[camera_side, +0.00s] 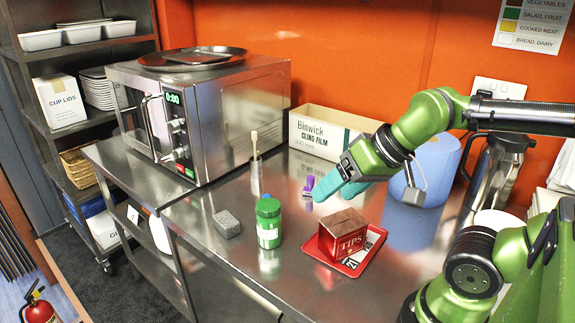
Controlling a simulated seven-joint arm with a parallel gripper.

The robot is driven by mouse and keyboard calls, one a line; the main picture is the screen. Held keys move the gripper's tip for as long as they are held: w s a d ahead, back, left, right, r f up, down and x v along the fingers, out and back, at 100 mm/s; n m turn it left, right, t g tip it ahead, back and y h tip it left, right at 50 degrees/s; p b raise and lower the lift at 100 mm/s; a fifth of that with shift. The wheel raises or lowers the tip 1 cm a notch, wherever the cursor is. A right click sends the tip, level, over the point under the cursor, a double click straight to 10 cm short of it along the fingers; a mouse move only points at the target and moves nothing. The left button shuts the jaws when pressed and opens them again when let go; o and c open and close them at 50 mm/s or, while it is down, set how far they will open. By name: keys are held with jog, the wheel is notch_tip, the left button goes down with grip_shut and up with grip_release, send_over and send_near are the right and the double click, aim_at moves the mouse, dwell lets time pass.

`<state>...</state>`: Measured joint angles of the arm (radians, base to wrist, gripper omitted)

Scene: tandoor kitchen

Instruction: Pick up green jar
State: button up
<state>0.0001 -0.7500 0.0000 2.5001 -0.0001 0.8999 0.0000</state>
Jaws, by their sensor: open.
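The green jar (268,224) stands upright on the steel counter, with a green lid and a pale label on its front. My gripper (332,192) has teal fingers and hangs above the counter, to the right of the jar and higher than it. It is apart from the jar, and I see nothing held in it. The fingers overlap one another in this view, so the gap between them is hard to see.
A red tips box (343,233) sits on a red tray (376,255) right of the jar. A grey sponge (227,224) lies to its left. A purple item (308,186) and a cling film box (327,137) stand behind. A microwave (215,115) is at back left. Counter in front of the jar is clear.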

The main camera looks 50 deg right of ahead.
jog(key=o, duration=0.4)
jog(key=shift+c, duration=0.2)
jog(key=shift+f, duration=0.1)
jog(key=m+g+h, duration=0.3)
jog(key=m+g, duration=0.2)
jog(key=g, duration=0.1)
send_near(267, 207)
jog(key=f, duration=0.6)
jog(key=w+d+f, duration=0.1)
jog(key=f, duration=0.2)
jog(key=shift+f, duration=0.3)
jog(key=shift+w+d+f, duration=0.1)
jog(key=shift+d+f, duration=0.05)
jog(key=shift+f, duration=1.15)
jog(key=shift+w+d+f, duration=0.1)
jog(key=shift+d+f, duration=0.1)
jog(key=shift+f, duration=1.1)
